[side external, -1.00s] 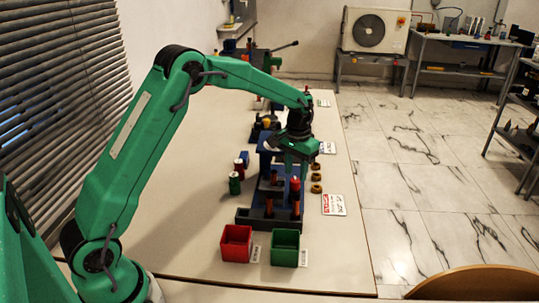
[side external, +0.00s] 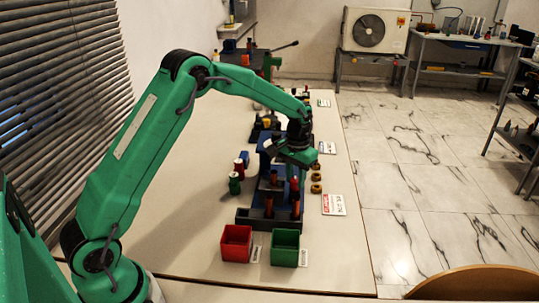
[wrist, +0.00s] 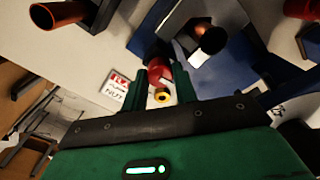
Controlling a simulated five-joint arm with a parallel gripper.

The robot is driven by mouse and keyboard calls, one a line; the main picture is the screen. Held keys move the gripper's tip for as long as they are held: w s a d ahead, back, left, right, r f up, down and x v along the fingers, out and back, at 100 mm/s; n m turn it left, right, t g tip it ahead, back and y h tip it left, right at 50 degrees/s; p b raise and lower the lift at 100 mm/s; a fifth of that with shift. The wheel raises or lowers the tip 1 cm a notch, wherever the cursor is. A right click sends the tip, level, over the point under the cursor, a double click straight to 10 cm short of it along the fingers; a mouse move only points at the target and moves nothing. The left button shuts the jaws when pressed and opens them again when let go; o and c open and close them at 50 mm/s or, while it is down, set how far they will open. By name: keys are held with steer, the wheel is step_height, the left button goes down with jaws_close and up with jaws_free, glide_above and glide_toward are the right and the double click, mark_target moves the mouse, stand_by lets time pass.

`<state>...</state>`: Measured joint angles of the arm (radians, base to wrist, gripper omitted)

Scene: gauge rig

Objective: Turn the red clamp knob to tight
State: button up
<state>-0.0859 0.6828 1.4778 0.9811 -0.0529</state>
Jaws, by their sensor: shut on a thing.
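The red clamp knob (wrist: 158,72) shows between my two fingers in the wrist view. In the side external view it is mostly covered by the gripper, with a bit of red (side external: 294,182) showing below. My gripper (side external: 294,170) is low over the near part of the blue and dark fixture (side external: 262,222). In the wrist view my gripper (wrist: 160,80) has a finger on each side of the knob and is shut on it. A mark showing which way is tight cannot be made out.
Copper-coloured posts (side external: 268,207) stand close by on the fixture. A red bin (side external: 236,244) and a green bin (side external: 285,248) stand in front. Several yellow-black rings (side external: 316,188) and a label card (side external: 334,204) lie right. Red and green cylinders (side external: 235,184) stand left.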

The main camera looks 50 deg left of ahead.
mark_target(295, 180)
steer(key=shift+m, duration=0.9)
steer(key=o, duration=0.7)
steer(key=shift+r, duration=0.15)
steer(key=shift+r, duration=3.85)
